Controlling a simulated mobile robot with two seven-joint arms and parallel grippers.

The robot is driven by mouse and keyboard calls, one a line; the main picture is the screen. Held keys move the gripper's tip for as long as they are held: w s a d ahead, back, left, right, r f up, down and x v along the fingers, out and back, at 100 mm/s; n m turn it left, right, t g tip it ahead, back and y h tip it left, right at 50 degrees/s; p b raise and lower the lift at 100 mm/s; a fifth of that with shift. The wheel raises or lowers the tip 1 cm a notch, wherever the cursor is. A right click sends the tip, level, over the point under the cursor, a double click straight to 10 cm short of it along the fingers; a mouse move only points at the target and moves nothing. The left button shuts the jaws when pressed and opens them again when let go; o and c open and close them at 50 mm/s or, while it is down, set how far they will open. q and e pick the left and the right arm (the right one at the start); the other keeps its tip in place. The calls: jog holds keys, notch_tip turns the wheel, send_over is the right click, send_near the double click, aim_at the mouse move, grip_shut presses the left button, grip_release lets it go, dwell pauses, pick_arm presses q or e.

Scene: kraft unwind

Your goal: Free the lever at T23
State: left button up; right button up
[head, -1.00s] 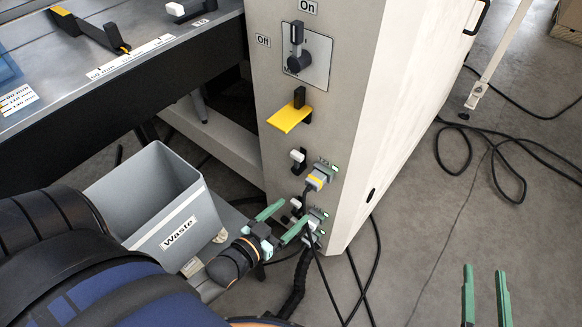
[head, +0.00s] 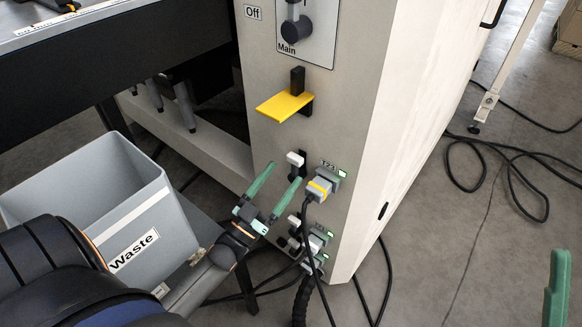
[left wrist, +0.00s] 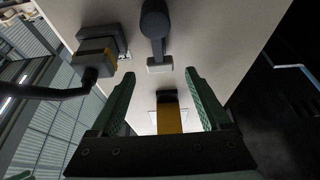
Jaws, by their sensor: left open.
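The T23 lever is a small black lever with a white end (head: 295,159) on the cabinet face, left of the T23 label (head: 329,166). In the left wrist view its black post and white end (left wrist: 160,64) lie just beyond the fingertips. A grey plug with a yellow band (head: 319,188) sits beside it at T23 and also shows in the left wrist view (left wrist: 95,62). My left gripper (head: 284,173) is open and empty, its green fingers pointing at the lever, apparently apart from it. My right gripper (head: 558,285) shows only one finger at the right edge.
A yellow shelf-like piece (head: 285,106) sticks out above the lever. More plugs (head: 319,240) and hanging cables lie below T23. A grey Waste bin (head: 150,205) stands left of the cabinet. Cables (head: 495,165) lie on the floor at right.

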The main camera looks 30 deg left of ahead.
aim_at(293, 164)
pick_arm(q)
jog(key=shift+x, duration=2.2)
jog(key=shift+c, duration=0.3)
grip_shut()
